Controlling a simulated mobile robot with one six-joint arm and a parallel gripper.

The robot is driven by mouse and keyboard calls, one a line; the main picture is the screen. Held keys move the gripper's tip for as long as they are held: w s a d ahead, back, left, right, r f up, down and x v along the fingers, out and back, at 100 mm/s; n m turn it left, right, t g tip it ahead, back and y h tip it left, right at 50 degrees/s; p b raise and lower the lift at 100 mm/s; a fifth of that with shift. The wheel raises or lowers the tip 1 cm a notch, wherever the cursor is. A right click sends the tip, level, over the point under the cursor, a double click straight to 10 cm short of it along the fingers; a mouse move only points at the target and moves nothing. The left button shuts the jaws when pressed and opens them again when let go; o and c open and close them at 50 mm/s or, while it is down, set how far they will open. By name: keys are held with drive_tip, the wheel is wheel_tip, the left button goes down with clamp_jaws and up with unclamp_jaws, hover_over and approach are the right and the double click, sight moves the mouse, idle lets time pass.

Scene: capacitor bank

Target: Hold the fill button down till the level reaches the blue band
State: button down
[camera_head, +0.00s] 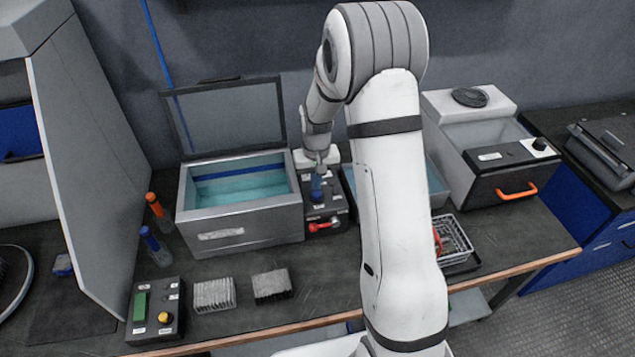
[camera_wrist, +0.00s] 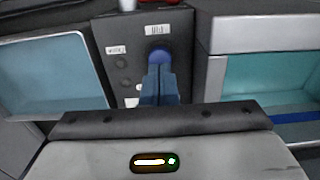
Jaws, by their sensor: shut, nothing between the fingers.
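The open grey tank (camera_head: 240,227) holds teal liquid (camera_head: 245,191), with a dark blue band (camera_head: 240,171) along its inner back wall. The liquid shows just below the band; the exact gap is hard to tell. The dark control box (camera_head: 337,207) stands right of the tank. In the wrist view, its round blue button (camera_wrist: 159,56) lies just beyond my fingertips, partly covered by them. My gripper (camera_head: 317,190) is shut and empty, its blue fingers (camera_wrist: 158,82) pointing at the button. I cannot tell whether they press it. The band also shows in the wrist view (camera_wrist: 295,117).
A red-handled lever (camera_head: 322,226) sits on the control box's front part. A second basin (camera_head: 433,184) is close on the right, partly behind my arm. A wire basket (camera_head: 456,238), two finned blocks (camera_head: 214,295) and a green-and-yellow button box (camera_head: 155,310) stand nearer the front edge.

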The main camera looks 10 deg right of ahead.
sight(317, 194)
drive_tip(key=shift+f, duration=0.85)
wheel_tip(317, 194, down, 2)
drive_tip(key=shift+f+b, duration=0.1)
drive_tip(key=shift+b, duration=0.95)
drive_tip(key=shift+s, duration=0.1)
drive_tip(key=shift+s+f, duration=0.15)
drive_tip(key=shift+f, duration=0.05)
idle(1.4)
idle(1.9)
wheel_tip(317, 194, up, 15)
drive_tip(key=shift+w+f+p, duration=0.2)
drive_tip(key=shift+w+p, duration=0.05)
drive_tip(key=shift+p, duration=0.15)
